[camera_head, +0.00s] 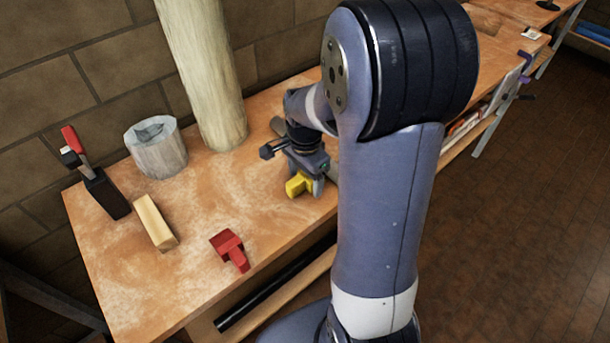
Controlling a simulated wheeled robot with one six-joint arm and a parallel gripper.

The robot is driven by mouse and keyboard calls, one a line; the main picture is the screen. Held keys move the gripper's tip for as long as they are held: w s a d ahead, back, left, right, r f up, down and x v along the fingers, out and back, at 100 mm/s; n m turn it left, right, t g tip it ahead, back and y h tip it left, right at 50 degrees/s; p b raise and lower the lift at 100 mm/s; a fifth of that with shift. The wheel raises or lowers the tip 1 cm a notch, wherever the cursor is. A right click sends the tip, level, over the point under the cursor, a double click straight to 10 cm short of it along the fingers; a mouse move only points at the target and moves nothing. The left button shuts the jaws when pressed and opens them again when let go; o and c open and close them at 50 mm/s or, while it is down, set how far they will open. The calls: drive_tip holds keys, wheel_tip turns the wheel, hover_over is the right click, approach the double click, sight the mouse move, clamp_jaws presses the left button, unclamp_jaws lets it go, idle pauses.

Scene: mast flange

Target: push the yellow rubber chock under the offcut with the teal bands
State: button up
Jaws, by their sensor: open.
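The yellow rubber chock (299,186) lies on the bench near its front edge. My gripper (307,173) points down right over the chock, its jaws open; parts of the jaws and chock hide one another, and I cannot tell whether they touch. I see no offcut with clear teal bands; my arm covers the bench to the right of the gripper. A thick pale wooden pole (205,75) stands on the bench behind and left of the gripper, and no teal bands show on it.
On the wooden bench (150,290) are a red chock-like piece (230,248), a pale wooden block (155,222), a grey metal bucket-like thing (156,148) and a black holder with a red-topped tool (105,194). A brick wall stands behind. Bare bench lies between the red piece and my gripper.

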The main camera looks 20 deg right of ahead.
wheel_tip(320, 180, up, 11)
drive_tip(key=shift+p, duration=0.35)
drive_tip(key=shift+f, duration=0.15)
wheel_tip(320, 180, down, 11)
drive_tip(key=shift+r+b, duration=0.2)
drive_tip(key=shift+b, duration=0.15)
drive_tip(key=shift+a+f, duration=0.1)
drive_tip(key=shift+a, duration=0.05)
drive_tip(key=shift+s+a, duration=0.1)
drive_tip(key=shift+a, duration=0.1)
idle(0.4)
